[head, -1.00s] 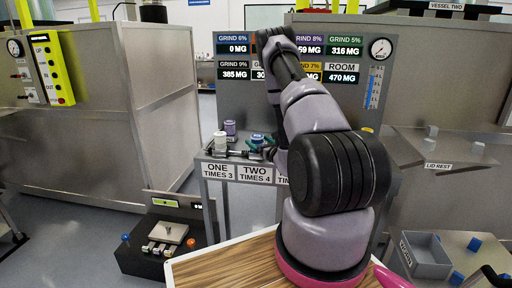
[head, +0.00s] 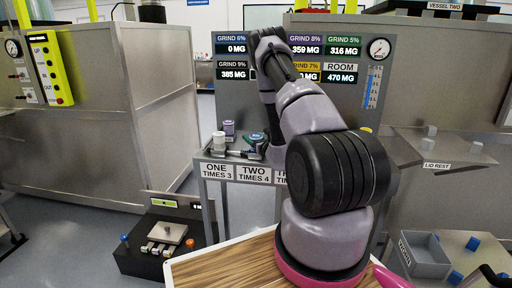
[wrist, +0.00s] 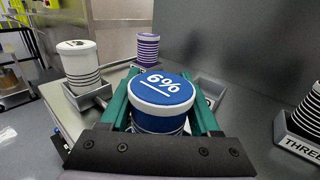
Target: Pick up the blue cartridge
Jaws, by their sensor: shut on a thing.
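The blue cartridge, with a blue top marked 6% and a white rim (wrist: 162,90), is between the green fingers of my gripper (wrist: 165,100) in the wrist view. The fingers are shut on its sides, and it is upright. Its lower body is mostly hidden by the gripper. In the head view the blue cartridge (head: 257,137) is small and partly covered at the shelf marked TWO, TIMES 4. I cannot tell whether it is clear of its holder.
A white-topped cartridge (wrist: 80,66) stands in a holder to the left. A purple cartridge (wrist: 147,48) stands behind. A grey panel wall (wrist: 250,40) rises behind.

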